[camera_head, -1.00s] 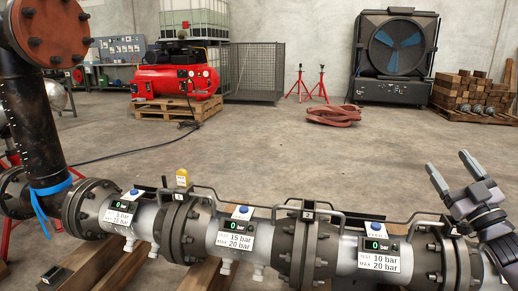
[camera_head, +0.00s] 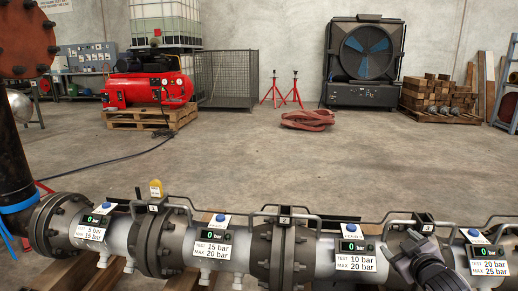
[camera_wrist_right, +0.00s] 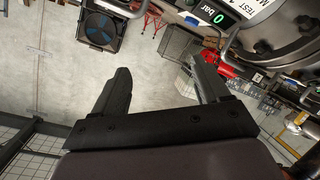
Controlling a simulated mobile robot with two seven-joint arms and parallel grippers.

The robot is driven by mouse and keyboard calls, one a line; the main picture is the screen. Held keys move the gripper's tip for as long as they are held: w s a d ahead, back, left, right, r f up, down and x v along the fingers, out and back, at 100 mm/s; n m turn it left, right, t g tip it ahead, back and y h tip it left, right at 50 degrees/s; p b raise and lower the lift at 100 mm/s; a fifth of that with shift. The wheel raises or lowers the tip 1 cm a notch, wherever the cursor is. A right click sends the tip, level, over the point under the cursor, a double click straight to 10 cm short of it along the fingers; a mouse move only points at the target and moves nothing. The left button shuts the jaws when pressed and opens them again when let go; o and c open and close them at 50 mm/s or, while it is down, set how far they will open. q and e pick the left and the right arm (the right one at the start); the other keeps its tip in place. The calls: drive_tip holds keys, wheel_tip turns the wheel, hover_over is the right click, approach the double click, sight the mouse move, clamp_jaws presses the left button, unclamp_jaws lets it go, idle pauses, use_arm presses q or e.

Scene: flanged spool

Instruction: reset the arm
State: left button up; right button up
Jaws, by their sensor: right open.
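My right gripper (camera_head: 412,252) is at the lower right of the head view, in front of the flanged spool line (camera_head: 325,258). In the right wrist view its two dark fingers (camera_wrist_right: 158,66) stand apart with nothing between them. Bare floor and distant equipment show past them. In the head view the gripper overlaps the pipe between the 10 bar label (camera_head: 355,255) and the 20 bar label (camera_head: 489,262). I cannot tell any contact there. My left gripper is not in view.
Grab handles (camera_head: 285,210) run along the top of the spools.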

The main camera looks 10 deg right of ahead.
drive_tip(key=s+a+f+g+y, duration=0.1)
drive_tip(key=s+a+f+y, duration=0.1)
drive_tip(key=s+a+f, duration=0.45)
drive_tip(key=s+a+f+g+y, duration=0.15)
drive_tip(key=s+a+f, duration=0.25)
drive_tip(key=s+a, duration=0.45)
drive_tip(key=s+a+m+y, duration=0.2)
drive_tip(key=s+a+y, duration=0.1)
drive_tip(key=s+a, duration=0.85)
use_arm(q)
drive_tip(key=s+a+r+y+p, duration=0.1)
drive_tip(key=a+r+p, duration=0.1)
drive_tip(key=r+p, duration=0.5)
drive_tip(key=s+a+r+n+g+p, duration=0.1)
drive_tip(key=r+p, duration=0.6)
drive_tip(key=p, duration=1)
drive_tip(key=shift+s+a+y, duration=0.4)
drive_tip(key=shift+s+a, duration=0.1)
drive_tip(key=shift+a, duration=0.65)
use_arm(e)
drive_tip(key=s+d+r+g+h, duration=0.1)
drive_tip(key=d+r, duration=0.1)
drive_tip(key=r, duration=0.5)
drive_tip(key=s+d+r, duration=0.2)
drive_tip(key=d+r, duration=0.1)
drive_tip(key=r, duration=0.4)
drive_tip(key=shift+d+r+m+g+h, duration=0.3)
drive_tip(key=shift+r+g+h, duration=0.05)
